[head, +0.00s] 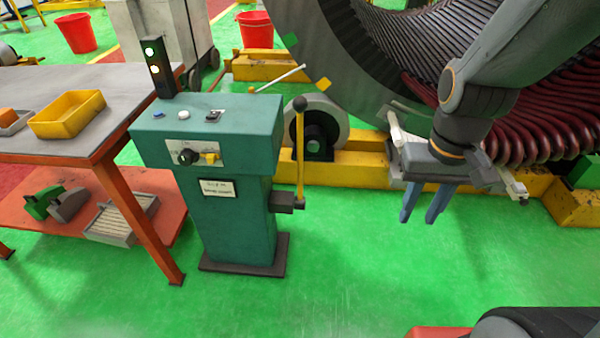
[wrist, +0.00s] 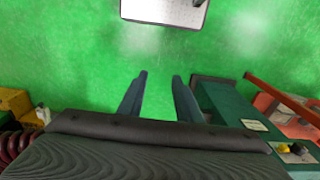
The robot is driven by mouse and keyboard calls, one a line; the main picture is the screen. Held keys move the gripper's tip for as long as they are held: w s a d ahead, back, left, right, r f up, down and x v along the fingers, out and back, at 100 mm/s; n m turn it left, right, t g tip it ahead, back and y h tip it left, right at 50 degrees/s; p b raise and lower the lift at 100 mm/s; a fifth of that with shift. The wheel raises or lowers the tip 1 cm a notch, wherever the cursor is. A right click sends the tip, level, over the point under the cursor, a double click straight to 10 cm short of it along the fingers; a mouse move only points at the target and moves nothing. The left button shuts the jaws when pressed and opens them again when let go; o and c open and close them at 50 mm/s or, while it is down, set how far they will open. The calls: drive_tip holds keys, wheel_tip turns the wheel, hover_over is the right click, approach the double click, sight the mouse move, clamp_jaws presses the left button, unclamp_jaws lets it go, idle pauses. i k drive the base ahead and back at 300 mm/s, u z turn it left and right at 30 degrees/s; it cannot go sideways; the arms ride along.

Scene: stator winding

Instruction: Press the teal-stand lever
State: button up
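The teal stand (head: 227,202) is an upright control pedestal on a dark base plate, left of centre in the head view. Its lever (head: 300,150) is a yellow rod with a black ball on top, upright at the stand's right side and joined to a dark bracket low down. My gripper (head: 424,218) is to the right of the lever, well apart from it, fingers pointing down. Its two blue-grey fingers are apart and empty. In the wrist view my gripper (wrist: 159,75) has only green floor between its fingers, and the stand (wrist: 228,108) is at the right. I cannot make out the lever there.
An orange-legged table (head: 112,82) with a yellow bin (head: 67,115) stands left of the stand. The large stator (head: 335,45) and its yellow base frame (head: 355,170) are behind. The green floor between gripper and lever is clear.

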sight(299, 103)
drive_tip(key=u, duration=0.5)
drive_tip(key=i, duration=1)
drive_tip(key=z, duration=0.45)
